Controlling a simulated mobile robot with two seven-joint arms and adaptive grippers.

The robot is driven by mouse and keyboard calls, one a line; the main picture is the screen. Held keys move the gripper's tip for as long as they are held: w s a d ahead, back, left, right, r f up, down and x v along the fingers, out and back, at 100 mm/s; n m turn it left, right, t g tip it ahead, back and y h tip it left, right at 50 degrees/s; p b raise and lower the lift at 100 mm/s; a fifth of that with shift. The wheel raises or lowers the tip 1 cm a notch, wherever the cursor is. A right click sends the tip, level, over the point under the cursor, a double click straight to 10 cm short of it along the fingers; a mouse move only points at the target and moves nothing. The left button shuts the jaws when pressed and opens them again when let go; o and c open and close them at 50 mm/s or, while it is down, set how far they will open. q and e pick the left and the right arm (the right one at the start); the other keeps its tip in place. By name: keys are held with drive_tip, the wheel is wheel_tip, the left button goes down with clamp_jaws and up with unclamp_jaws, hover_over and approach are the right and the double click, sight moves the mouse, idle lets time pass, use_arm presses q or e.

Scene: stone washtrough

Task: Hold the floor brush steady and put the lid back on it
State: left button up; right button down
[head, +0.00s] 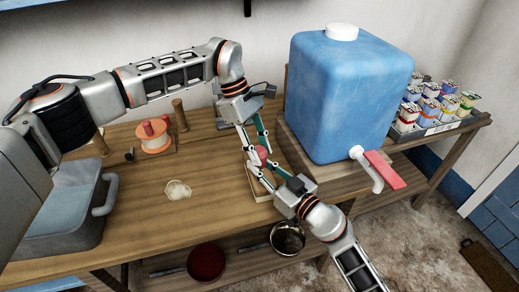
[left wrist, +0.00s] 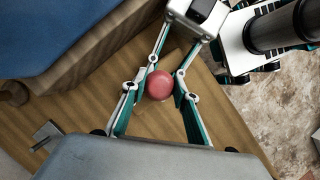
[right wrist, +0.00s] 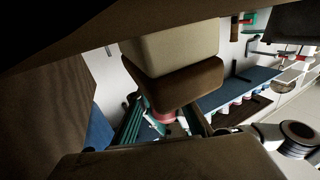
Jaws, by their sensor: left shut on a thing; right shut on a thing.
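A small red round-topped piece (head: 262,152) stands between my two grippers above a pale wooden tray-like base (head: 262,192). In the left wrist view, its round top (left wrist: 160,85) shows between the fingers. My left gripper (head: 256,148) reaches down from above and is shut on it. My right gripper (head: 266,168) comes from the front right, its fingers shut on the same piece, seemingly lower down. In the right wrist view, red (right wrist: 162,117) shows between the teal fingers. Fingers hide most of it; I cannot tell lid from body, or make out a brush shape there.
A blue water container (head: 345,95) with a red-handled tap (head: 385,170) stands close on the right. A grey basin (head: 75,205), an orange spool (head: 153,137) and a pale coil (head: 177,190) are on the left. A rack of cans (head: 435,108) stands behind.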

use_arm(q)
drive_tip(key=m+g+y, duration=0.1)
drive_tip(key=m, duration=0.3)
drive_tip(key=shift+f+m, duration=0.1)
drive_tip(key=shift+m, duration=0.3)
drive_tip(key=shift+m+g+y, duration=0.3)
drive_tip(key=shift+m+y, duration=0.1)
drive_tip(key=shift+m, duration=0.4)
drive_tip(key=o, duration=1)
drive_tip(key=shift+r, duration=0.25)
drive_tip(key=shift+r, duration=2.2)
drive_tip(key=shift+c, duration=0.4)
